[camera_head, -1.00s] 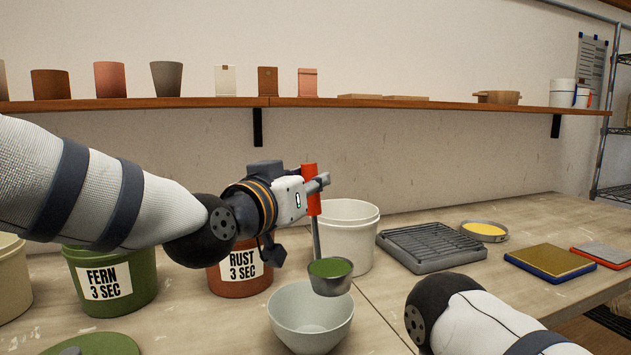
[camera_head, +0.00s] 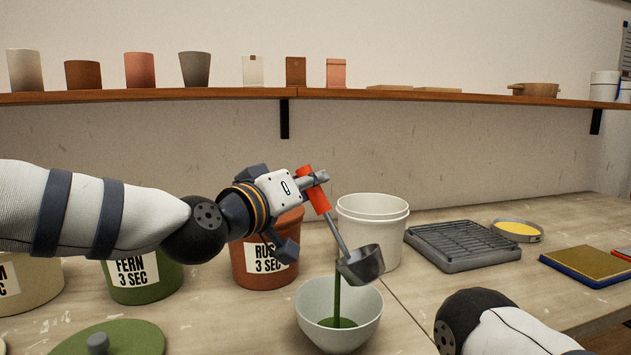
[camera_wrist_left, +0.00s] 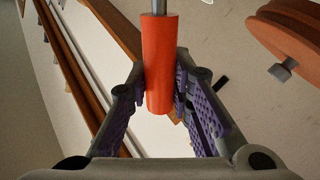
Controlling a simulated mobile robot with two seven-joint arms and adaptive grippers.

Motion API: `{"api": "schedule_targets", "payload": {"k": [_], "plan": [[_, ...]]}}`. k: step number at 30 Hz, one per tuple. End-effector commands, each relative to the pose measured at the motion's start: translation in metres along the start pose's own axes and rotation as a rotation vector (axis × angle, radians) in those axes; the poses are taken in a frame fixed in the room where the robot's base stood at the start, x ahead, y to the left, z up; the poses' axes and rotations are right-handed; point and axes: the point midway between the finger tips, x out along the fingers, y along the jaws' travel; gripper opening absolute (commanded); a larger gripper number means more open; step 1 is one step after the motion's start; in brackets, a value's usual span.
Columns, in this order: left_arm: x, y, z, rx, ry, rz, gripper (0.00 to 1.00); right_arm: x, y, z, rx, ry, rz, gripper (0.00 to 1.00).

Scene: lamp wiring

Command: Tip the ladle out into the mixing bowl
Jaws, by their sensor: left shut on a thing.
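My left gripper (camera_head: 316,184) is shut on the red handle of the ladle (camera_head: 364,264). The red handle (camera_wrist_left: 160,70) also shows between the fingers in the left wrist view. The ladle's metal cup is tilted above the pale grey-green mixing bowl (camera_head: 318,300). A stream of green liquid (camera_head: 337,292) falls from the cup's left lip into the bowl, and green liquid lies at the bowl's bottom. Part of my right arm shows at the lower right; its gripper is out of view.
The rust bucket (camera_head: 250,265), the fern bucket (camera_head: 150,290) and a white bucket (camera_head: 385,220) stand behind the bowl. A green lid (camera_head: 130,340) lies at front left.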

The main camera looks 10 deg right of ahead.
Motion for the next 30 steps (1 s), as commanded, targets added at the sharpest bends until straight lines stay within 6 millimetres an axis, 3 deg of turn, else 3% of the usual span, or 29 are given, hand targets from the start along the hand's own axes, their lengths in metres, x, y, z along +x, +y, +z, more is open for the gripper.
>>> {"api": "schedule_targets", "payload": {"k": [30], "plan": [[0.001,-0.060,0.022,-0.413,-0.001,-0.001,0.00,0.051,0.002,0.036,-0.001,-0.154,0.007,0.40]]}}
